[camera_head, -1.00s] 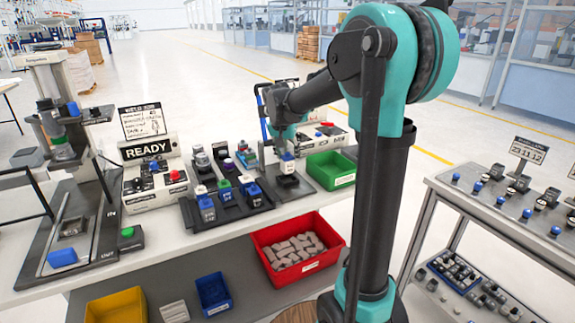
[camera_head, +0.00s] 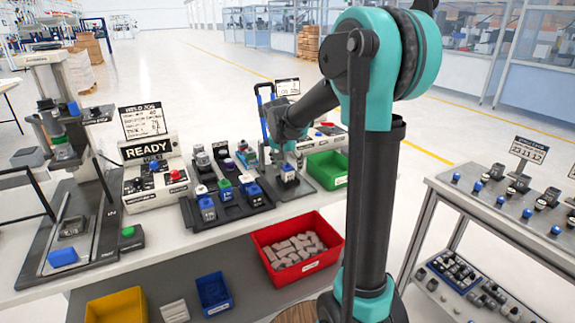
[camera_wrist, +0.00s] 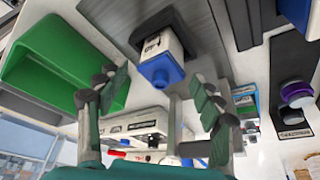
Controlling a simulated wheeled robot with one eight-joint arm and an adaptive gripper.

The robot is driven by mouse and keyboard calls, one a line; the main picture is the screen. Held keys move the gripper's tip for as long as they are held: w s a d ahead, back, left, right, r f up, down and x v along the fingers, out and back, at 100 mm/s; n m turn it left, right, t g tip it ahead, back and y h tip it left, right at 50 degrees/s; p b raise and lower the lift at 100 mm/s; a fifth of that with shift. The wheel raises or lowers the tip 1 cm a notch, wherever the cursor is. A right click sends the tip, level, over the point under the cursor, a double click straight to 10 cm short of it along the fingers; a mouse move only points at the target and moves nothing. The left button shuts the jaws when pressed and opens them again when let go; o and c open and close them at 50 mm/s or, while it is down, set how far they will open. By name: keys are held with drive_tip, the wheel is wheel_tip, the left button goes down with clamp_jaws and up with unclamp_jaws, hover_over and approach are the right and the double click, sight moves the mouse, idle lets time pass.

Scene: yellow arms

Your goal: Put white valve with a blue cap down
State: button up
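The white valve with a blue cap (camera_wrist: 163,62) sits in a dark holder (camera_wrist: 136,38) on a grey plate in the wrist view. In the head view the valve (camera_head: 288,174) stands on the right part of the bench, partly hidden by the arm. My gripper (camera_wrist: 157,85) is open, with a finger on each side of the valve and clear gaps between them and it. In the head view my gripper (camera_head: 283,151) is just above and behind the valve, its fingers hard to make out.
A green bin (camera_head: 327,168) stands close right of the holder. A dark tray (camera_head: 222,209) with several valves is on the left. A red bin (camera_head: 296,246) with grey parts is below the bench edge. A sign (camera_head: 287,87) stands behind my gripper.

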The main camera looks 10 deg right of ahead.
drive_tip(key=v, duration=1.2)
drive_tip(key=s+d+f+n+y, duration=0.1)
drive_tip(key=s+d+f+n, duration=0.1)
drive_tip(key=s+f, duration=0.9)
drive_tip(key=s+d+f+n+y, duration=0.1)
drive_tip(key=s+d+f+n, duration=0.2)
drive_tip(key=s+f, duration=0.9)
drive_tip(key=s+d, duration=0.1)
drive_tip(key=s, duration=0.2)
drive_tip(key=shift+s, duration=0.2)
drive_tip(key=shift+a, duration=0.1)
